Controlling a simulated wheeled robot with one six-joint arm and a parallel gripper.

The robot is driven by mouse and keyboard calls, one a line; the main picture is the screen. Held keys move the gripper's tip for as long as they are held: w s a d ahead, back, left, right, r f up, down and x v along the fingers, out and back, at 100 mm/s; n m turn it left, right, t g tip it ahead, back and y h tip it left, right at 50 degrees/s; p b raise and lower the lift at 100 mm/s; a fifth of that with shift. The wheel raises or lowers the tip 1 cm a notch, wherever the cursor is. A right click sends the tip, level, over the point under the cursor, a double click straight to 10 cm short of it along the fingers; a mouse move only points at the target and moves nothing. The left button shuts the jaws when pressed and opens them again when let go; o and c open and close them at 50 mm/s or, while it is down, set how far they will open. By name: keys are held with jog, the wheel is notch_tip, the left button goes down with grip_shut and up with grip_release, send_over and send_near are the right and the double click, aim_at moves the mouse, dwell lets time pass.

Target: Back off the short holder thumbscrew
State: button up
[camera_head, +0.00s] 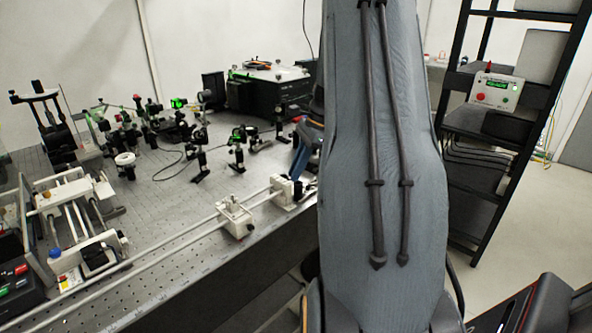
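Two small white holders sit on the pair of long pale rods along the bench's front edge. The nearer holder (236,216) has a small knob on top and stands clear of my arm. The farther holder (288,190) is at the right, close beside my arm. My gripper (297,172) shows only in part at the left edge of my arm, its blue-grey fingers pointing down over the farther holder. I cannot tell whether they touch it or its thumbscrew. My arm hides the rest of the gripper, and the finger gap is not clear. Which holder is the short one is unclear.
Several black optic mounts (237,150) stand on the perforated bench (200,235) behind the rods. A white rail frame (75,205) and a button box (18,285) are at the left. A black instrument box (265,95) is at the back, a shelf rack (495,120) at the right.

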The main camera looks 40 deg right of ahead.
jog(key=shift+s+t, duration=0.1)
jog(key=shift+t, duration=0.2)
grip_shut()
jog(key=t+b, duration=0.1)
jog(key=b, duration=0.1)
jog(key=t+h+b, duration=0.1)
jog(key=shift+s+a+f+n+b, duration=0.15)
jog(key=shift+s+f+n+b, duration=0.05)
jog(key=shift+s+n+b, duration=0.15)
jog(key=t+b, duration=0.2)
jog(key=b, duration=0.2)
jog(key=shift+s+a+f+h+b, duration=0.1)
jog(key=shift+s+h+b, duration=0.05)
jog(key=shift+h+b, duration=0.25)
jog(key=shift+s+n+t+b, duration=0.1)
jog(key=shift+n+t+b, duration=0.15)
jog(key=shift+t+b, duration=0.45)
jog(key=o, duration=0.7)
grip_release()
jog(key=shift+o, duration=0.2)
jog(key=shift+a+r+g+p, duration=0.1)
jog(key=shift+r+g+p, duration=0.15)
jog(key=shift+g+p, duration=0.85)
